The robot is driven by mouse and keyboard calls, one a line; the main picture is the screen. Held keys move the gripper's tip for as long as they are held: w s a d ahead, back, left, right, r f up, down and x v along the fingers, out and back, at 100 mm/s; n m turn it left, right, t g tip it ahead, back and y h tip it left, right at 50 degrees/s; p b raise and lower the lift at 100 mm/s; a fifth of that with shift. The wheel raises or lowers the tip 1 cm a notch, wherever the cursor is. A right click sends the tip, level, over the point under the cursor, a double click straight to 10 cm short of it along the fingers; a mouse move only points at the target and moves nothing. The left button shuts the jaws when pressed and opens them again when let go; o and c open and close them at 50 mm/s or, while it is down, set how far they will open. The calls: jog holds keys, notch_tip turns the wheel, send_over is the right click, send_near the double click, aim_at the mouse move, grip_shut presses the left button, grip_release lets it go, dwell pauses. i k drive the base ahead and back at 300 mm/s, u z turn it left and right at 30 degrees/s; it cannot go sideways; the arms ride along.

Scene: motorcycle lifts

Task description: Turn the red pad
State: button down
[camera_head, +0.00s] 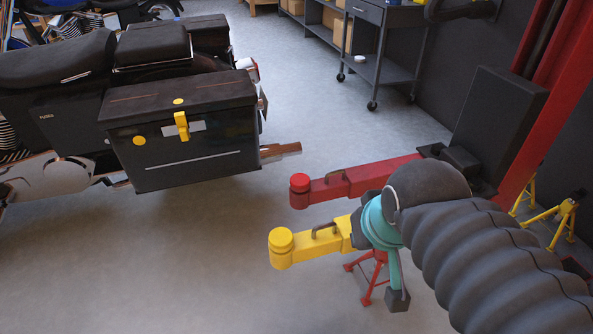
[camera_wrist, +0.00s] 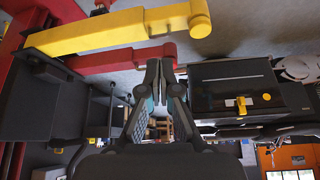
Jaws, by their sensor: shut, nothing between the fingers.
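The red pad (camera_head: 299,183) is a round cap on the free end of the red lift arm (camera_head: 345,184). In the wrist view, which looks upside down, the end of the red arm with its pad (camera_wrist: 169,50) lies just beyond my fingertips. My gripper (camera_wrist: 159,64) is shut and empty, its tips close together. They overlap the red arm's end in that view, but I cannot tell contact; they look apart from it. In the head view my dark, ribbed arm and teal wrist cover part of the lift arms, and I cannot make out the fingertips.
A yellow lift arm with a yellow pad (camera_head: 281,238) lies in front of the red arm and also shows close in the wrist view (camera_wrist: 200,25). A motorcycle with a black side case (camera_head: 190,150) stands left. A cart (camera_head: 385,40) is behind. Floor between is clear.

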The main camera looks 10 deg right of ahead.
aim_at(299, 182)
jog(key=u, duration=2.05)
jog(key=k, duration=1.35)
jog(key=z, duration=1.65)
jog(key=i, duration=1)
